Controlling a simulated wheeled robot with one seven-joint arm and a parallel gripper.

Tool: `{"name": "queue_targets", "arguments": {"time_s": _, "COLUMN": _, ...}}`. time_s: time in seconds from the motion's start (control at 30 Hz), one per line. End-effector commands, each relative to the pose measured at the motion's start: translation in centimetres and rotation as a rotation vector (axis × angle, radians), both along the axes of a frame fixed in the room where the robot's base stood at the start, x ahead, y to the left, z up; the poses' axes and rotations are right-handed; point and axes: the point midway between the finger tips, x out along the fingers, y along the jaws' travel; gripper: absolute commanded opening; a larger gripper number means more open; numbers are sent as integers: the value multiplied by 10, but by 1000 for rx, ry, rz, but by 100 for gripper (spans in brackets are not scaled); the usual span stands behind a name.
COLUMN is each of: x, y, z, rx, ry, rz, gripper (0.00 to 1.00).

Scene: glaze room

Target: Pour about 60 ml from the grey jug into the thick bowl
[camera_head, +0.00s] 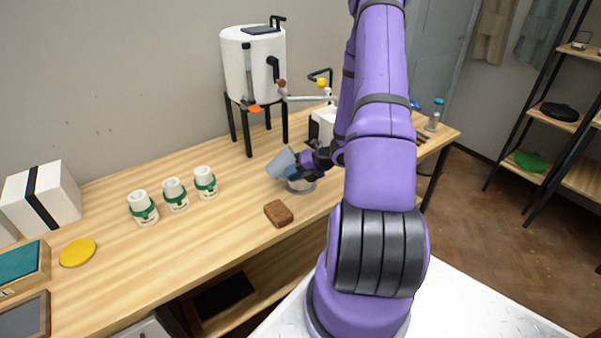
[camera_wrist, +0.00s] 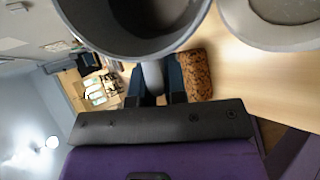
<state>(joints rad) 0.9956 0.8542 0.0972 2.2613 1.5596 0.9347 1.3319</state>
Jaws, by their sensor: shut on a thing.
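The grey jug (camera_head: 281,164) is tilted in the head view, held just above the thick bowl (camera_head: 301,187), which stands upright on the wooden table. My gripper (camera_head: 312,161) is shut on the jug's handle from the right. In the wrist view the jug (camera_wrist: 85,30) fills the top, with a dark grey surface inside, and its handle (camera_wrist: 153,76) lies between my fingers (camera_wrist: 156,98). The bowl's rim and greyish inside (camera_wrist: 280,38) show at the top right, partly cut off. I cannot make out a stream between jug and bowl.
A brown block (camera_head: 278,213) lies on the table in front of the bowl. Several white-and-green jars (camera_head: 175,195) stand to the left. A white tank on black legs (camera_head: 254,65) stands behind. A yellow disc (camera_head: 77,252) lies far left.

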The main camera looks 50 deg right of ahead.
Motion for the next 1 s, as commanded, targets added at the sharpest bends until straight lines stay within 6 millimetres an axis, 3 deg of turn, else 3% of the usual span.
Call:
{"name": "queue_targets", "arguments": {"time_s": 0.5, "x": 1, "y": 1, "z": -2, "rx": -157, "ry": 80, "rz": 1, "gripper": 0}}
{"name": "queue_targets", "arguments": {"time_s": 1.0, "x": 1, "y": 1, "z": -2, "rx": -172, "ry": 88, "rz": -1, "gripper": 0}}
